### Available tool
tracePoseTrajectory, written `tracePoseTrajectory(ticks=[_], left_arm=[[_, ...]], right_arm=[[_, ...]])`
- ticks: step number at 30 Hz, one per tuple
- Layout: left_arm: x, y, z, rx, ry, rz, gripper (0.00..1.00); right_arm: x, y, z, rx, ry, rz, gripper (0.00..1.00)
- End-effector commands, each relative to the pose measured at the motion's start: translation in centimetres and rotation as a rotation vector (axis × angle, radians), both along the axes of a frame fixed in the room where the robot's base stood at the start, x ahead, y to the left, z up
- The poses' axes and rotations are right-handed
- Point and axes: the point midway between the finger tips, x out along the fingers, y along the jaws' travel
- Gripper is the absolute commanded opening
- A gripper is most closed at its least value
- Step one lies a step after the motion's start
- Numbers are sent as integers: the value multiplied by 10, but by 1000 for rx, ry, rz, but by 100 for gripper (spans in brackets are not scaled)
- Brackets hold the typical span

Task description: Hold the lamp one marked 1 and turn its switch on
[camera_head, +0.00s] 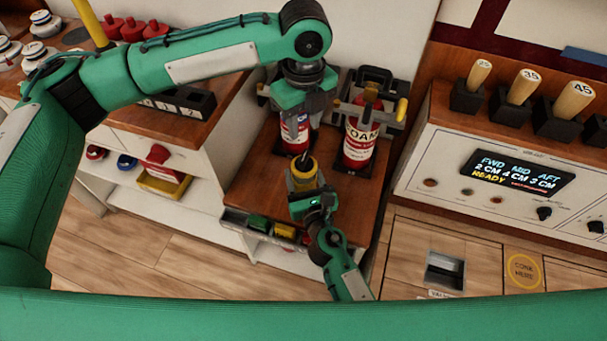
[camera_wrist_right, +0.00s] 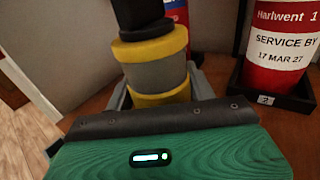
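A yellow and grey lamp (camera_head: 304,176) with a black top stands upright at the front of the wooden counter in the head view. It also shows close up in the right wrist view (camera_wrist_right: 157,72). My right gripper (camera_head: 306,192) is shut around its lower body, with grey fingers on both sides. No number mark or switch can be made out on the lamp.
A second red extinguisher (camera_head: 359,143) stands in a black holder to the right. A control panel (camera_head: 470,180) with a lit display (camera_head: 521,172) and several wooden-handled levers is at right.

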Motion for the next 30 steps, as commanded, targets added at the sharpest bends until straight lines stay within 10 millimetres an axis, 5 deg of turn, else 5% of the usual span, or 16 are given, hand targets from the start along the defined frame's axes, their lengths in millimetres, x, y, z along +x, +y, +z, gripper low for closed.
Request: tracePoseTrajectory(ticks=[5, 14, 30], left_arm=[[0, 0, 0, 0, 0, 0, 35], [0, 0, 2, 0, 0, 153, 35], [0, -1, 9, 0, 0, 1001, 35]], right_arm=[[0, 0, 0, 0, 0, 0, 16], [0, 0, 0, 0, 0, 0, 16], [0, 0, -1, 0, 1, 0, 16]])
